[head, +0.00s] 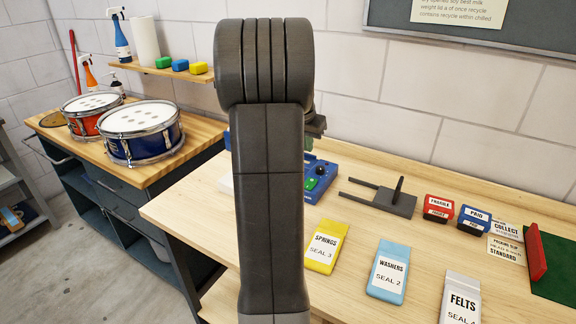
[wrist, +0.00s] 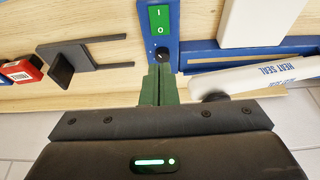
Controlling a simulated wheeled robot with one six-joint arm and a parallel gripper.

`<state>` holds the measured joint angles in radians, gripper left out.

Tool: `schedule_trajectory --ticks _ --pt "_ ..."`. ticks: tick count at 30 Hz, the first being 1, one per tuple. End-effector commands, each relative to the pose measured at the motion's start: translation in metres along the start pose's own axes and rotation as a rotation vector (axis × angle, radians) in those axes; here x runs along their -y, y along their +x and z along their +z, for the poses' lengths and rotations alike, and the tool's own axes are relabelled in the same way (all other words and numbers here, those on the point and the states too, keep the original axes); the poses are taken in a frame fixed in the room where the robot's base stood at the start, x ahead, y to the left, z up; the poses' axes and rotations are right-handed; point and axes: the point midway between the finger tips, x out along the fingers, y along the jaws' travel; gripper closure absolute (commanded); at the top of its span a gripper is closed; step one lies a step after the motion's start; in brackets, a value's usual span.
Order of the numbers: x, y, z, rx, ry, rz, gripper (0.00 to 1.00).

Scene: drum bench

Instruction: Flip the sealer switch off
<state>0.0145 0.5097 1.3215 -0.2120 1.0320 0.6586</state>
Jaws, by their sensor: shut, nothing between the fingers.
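The blue sealer (head: 326,172) stands on the bench, partly hidden behind my arm in the head view. Its green switch (head: 311,184) and a black knob (head: 320,170) show there. In the wrist view the green rocker switch (wrist: 159,25) carries the marks I and O, with O on the side nearer my fingers. I cannot tell which side is pressed. The knob (wrist: 163,54) lies between the switch and my fingertips in that view. My gripper (wrist: 159,69) is shut and empty, its green fingers pointing at the knob area; whether they touch is unclear.
The white arm marked HEAT SEAL (wrist: 255,79) lies right of my fingers in the wrist view. A dark two-pronged stand (head: 385,197) is beside the sealer. Stamps (head: 438,208) and labelled pouches (head: 326,246) lie on the bench. Drums (head: 141,132) stand on the left counter.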

Motion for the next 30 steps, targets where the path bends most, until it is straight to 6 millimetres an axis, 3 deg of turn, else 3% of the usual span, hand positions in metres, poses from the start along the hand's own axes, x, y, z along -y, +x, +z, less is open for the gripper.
schedule_trajectory --ticks 14,19,30 --pt "0.001 0.004 -0.001 0.002 0.003 0.003 1.00" --pt "0.000 0.028 0.000 0.005 0.003 0.005 1.00" --pt "0.000 0.103 0.000 0.005 0.003 0.004 1.00"
